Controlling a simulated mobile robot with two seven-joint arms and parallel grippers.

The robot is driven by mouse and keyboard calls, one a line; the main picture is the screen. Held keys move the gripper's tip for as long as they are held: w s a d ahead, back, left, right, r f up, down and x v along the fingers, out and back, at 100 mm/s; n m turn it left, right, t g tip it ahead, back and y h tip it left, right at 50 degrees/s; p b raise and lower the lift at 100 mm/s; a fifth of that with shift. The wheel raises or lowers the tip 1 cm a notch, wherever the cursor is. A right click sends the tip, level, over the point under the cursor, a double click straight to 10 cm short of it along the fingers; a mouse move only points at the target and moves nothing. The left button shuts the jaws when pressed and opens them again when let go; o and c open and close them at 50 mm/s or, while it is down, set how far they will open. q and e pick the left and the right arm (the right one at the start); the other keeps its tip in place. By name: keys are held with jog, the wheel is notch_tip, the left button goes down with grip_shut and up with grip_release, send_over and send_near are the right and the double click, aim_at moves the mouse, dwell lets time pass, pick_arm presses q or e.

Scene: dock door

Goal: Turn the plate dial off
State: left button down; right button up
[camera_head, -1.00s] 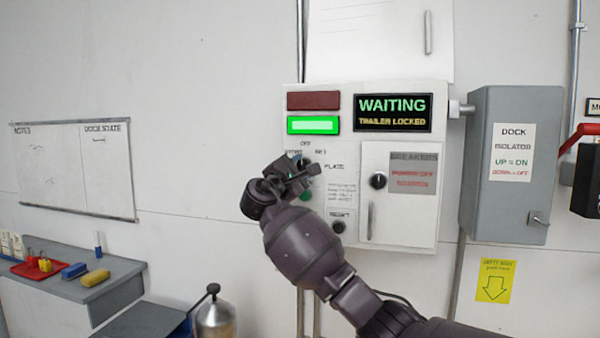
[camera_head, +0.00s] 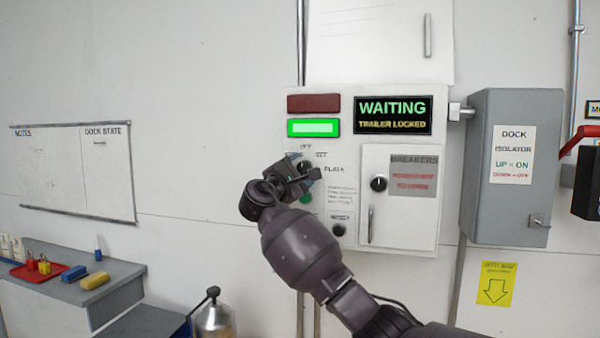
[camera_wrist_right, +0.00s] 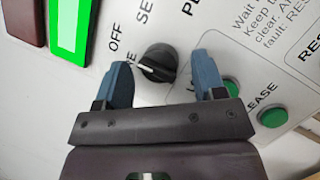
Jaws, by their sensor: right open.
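The plate dial (camera_wrist_right: 160,63) is a black round knob on the white control panel (camera_head: 348,150). My right gripper (camera_wrist_right: 164,80) is open, with one blue finger on each side of the dial. I cannot tell whether either finger touches it. In the head view the right gripper (camera_head: 309,172) is in front of the panel and largely covers the dial. My left gripper is not in view.
Green buttons (camera_wrist_right: 273,117) and a black reset knob (camera_head: 339,229) are close below the dial. The breaker door (camera_head: 399,215) with its own knob is to the right, beside the grey isolator box (camera_head: 512,165). A lit green lamp (camera_head: 313,128) is above.

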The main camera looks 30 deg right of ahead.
jog(key=b+v, duration=0.1)
jog(key=v, duration=0.9)
jog(key=shift+a, duration=0.4)
jog(key=shift+s+f, duration=0.1)
jog(key=shift+s, duration=0.05)
